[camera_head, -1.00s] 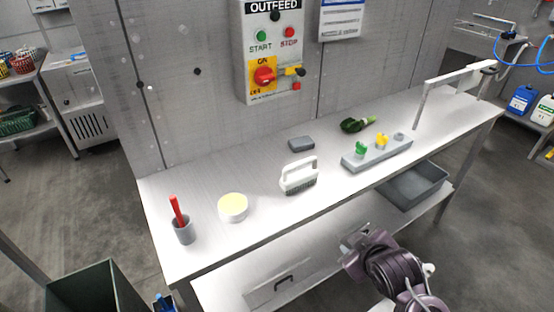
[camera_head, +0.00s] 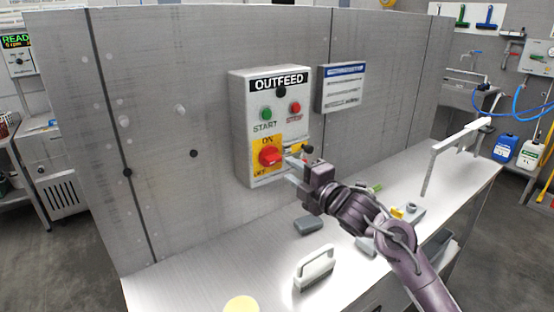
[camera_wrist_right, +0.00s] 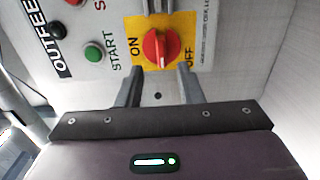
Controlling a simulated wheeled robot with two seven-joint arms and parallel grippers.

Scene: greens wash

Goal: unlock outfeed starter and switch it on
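The outfeed starter (camera_head: 243,115) is a pale box on the grey wall panel, with a green START button (camera_head: 266,113) and a red STOP button (camera_head: 295,107). Its red rotary knob (camera_head: 270,157) sits on a yellow ON/OFF plate; I cannot tell which mark it points to. A yellow piece with a dark knob-like end (camera_head: 308,148) sticks out right of the knob. My right gripper (camera_head: 294,174) is open and empty, just below and right of the red knob. In the wrist view its fingers (camera_wrist_right: 160,76) flank the knob's plate (camera_wrist_right: 173,54), apparently short of it. My left gripper is out of view.
The metal bench (camera_head: 190,275) below holds a white-handled brush (camera_head: 314,268), a grey block (camera_head: 307,224) and a pale yellow round item (camera_head: 240,304). A notice (camera_head: 341,87) hangs right of the starter.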

